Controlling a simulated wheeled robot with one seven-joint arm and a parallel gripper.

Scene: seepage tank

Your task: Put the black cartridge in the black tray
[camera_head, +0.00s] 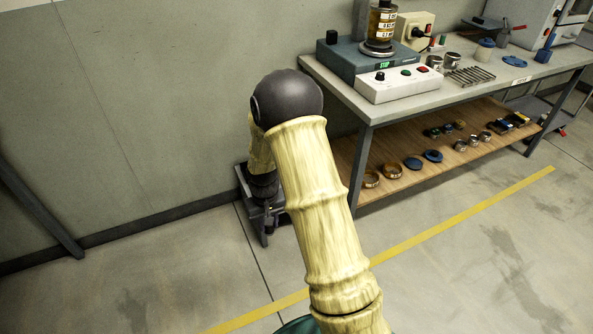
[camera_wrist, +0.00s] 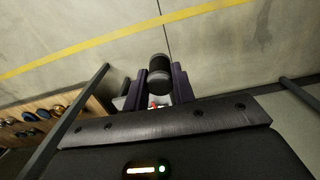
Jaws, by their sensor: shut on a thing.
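My gripper (camera_wrist: 159,82) is shut on a black cylinder, the black cartridge (camera_wrist: 159,64), in the wrist view. The cartridge has a paler grey end and sits between the two dark purple fingers, with its far part sticking out beyond them. In the head view my arm hides most of the gripper, which hangs low by the wall, left of the workbench. I cannot tell whether this is the black tray. Small red and white bits show between the fingers, too small to identify.
A workbench (camera_head: 445,88) at the right carries a teal-grey device and a white control box (camera_head: 398,85). Its wooden lower shelf (camera_head: 400,182) holds rings, blue discs and small parts. The wall is close behind my gripper. The floor around the yellow line (camera_head: 470,212) is clear.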

